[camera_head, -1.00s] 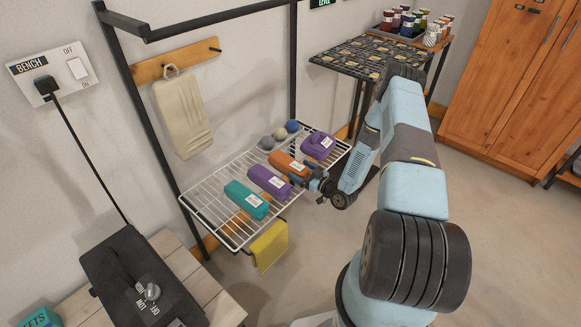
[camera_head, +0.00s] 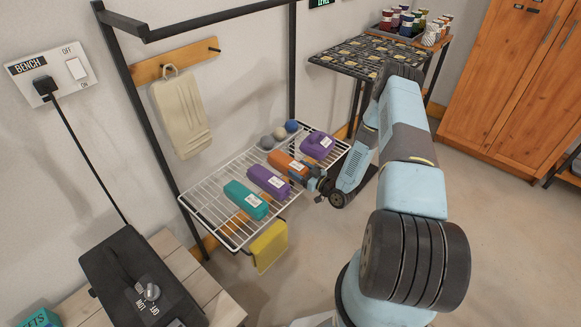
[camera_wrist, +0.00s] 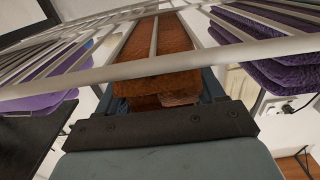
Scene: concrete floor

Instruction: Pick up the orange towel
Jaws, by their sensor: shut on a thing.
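The orange towel (camera_head: 283,162) is a folded roll with a white label, lying on the white wire shelf (camera_head: 222,236) between two purple towels. It also fills the middle of the wrist view (camera_wrist: 158,65), partly behind the shelf's wires. My gripper (camera_head: 311,180) is at the front end of the orange towel, at the shelf's front edge, and is shut on it. In the wrist view my gripper (camera_wrist: 158,105) has its jaws on both sides of the towel's near end. The towel's far end is hard to make out.
A purple towel (camera_head: 268,181) and a teal towel (camera_head: 245,199) lie to the left, another purple towel (camera_head: 318,146) to the right. Several balls (camera_head: 280,133) sit behind. A yellow cloth (camera_head: 269,246) hangs at the front edge. Open floor lies to the right.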

